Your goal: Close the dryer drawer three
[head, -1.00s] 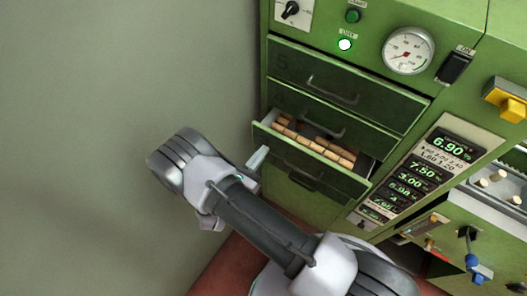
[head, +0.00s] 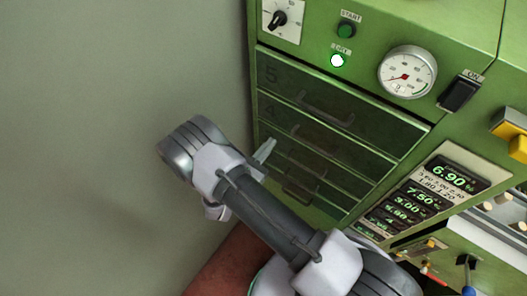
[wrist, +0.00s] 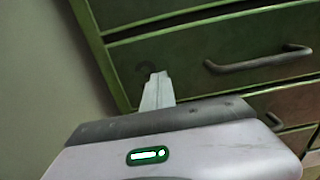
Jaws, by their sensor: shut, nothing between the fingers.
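The dryer drawer three (head: 328,177) is a dark green front in the column of drawers below drawers 5 and 4. It looks flush with its neighbours, and no corks show. My gripper (head: 266,150) is shut and empty, with its tips at the left part of this drawer front. In the wrist view the pale fingers (wrist: 156,88) are together against or very near the drawer front (wrist: 205,82), just below a dark number mark. The drawer's bar handle (wrist: 258,61) is to their right. Whether the tips touch the front I cannot tell.
Drawer 5 (head: 375,120) and drawer 4 above look shut. The green dryer cabinet carries a round gauge (head: 407,72), a black switch (head: 460,92) and a readout panel (head: 425,190) to the right. A bare grey wall (head: 100,120) fills the left.

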